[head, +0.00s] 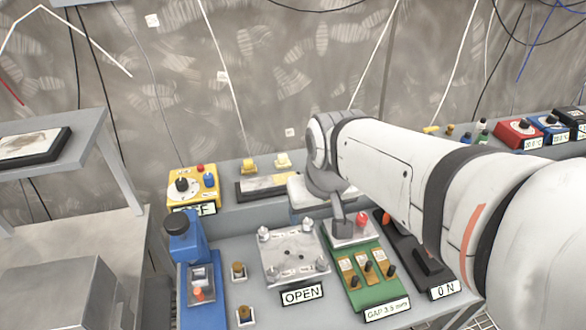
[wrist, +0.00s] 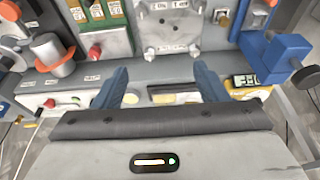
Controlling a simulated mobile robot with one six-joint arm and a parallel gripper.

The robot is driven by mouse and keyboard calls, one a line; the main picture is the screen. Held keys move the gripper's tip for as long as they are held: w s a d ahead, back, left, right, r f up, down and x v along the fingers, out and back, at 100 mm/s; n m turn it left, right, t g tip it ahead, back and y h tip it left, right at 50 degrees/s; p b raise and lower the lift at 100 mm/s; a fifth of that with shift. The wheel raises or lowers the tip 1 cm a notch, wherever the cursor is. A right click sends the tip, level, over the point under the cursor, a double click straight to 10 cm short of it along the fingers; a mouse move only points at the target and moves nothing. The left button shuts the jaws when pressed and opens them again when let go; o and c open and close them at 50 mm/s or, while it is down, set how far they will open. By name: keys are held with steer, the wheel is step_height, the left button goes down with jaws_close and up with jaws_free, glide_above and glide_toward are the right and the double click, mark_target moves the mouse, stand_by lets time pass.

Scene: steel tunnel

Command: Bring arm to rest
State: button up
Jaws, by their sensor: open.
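My white arm reaches in from the right in the head view and bends down at its wrist over the back of the bench (head: 222,268). The gripper is largely hidden by the wrist there. In the wrist view my gripper (wrist: 160,76) is open, its two blue fingers wide apart with nothing between them. The fingers point toward the bench's rear strip, with the metal plate (wrist: 165,32) beyond them. The same plate (head: 294,253) lies in the head view behind an OPEN label, left of the wrist.
A green board (head: 362,276) with GAP label, a blue press (head: 187,240) and a yellow box (head: 192,187) stand close around the arm. A grey cylinder with an orange ring (wrist: 47,47) shows in the wrist view. Red and blue boxes (head: 518,133) stand at the back right. A wall closes the rear.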

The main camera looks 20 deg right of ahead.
steer(key=shift+s+f, duration=0.25)
steer(key=shift+s, duration=0.55)
steer(key=shift+s+f, duration=0.2)
steer(key=shift+s, duration=0.55)
